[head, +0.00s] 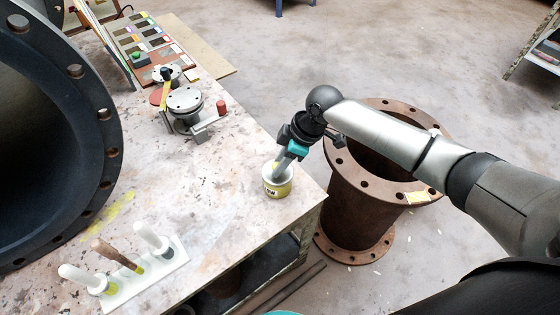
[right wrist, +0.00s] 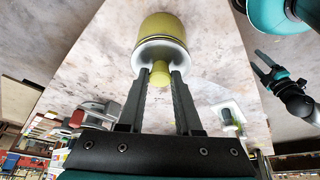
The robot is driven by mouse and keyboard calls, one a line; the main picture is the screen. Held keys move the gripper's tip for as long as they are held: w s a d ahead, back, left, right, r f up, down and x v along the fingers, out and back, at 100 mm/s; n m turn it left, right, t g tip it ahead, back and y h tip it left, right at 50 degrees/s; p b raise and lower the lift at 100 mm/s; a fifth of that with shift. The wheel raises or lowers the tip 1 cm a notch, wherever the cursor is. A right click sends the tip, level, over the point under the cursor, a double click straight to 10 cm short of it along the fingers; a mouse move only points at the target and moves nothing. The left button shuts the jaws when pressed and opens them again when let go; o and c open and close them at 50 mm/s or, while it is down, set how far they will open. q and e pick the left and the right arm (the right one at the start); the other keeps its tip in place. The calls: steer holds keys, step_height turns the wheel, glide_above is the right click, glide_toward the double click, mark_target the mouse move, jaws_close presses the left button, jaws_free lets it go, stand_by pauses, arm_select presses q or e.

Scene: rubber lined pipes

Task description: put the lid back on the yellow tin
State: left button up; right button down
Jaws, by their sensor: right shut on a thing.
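The yellow tin (head: 277,188) stands upright near the table's right-hand corner. My right gripper (head: 278,163) comes down on its top from above.
A white rack (head: 150,278) with brushes stands at the table's front. A metal flanged fitting (head: 185,103) with a red-ended handle is farther back. A large dark lined pipe (head: 95,150) fills the left. A rusty flanged pipe (head: 350,205) stands on the floor beside the table.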

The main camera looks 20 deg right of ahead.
steer(key=shift+c, duration=0.2)
jaws_free()
stand_by(0.4)
steer(key=shift+r, duration=0.1)
steer(key=shift+r+p, duration=3.5)
steer(key=shift+p, duration=0.55)
steer(key=shift+f, duration=0.1)
jaws_close()
steer(key=shift+f, duration=0.1)
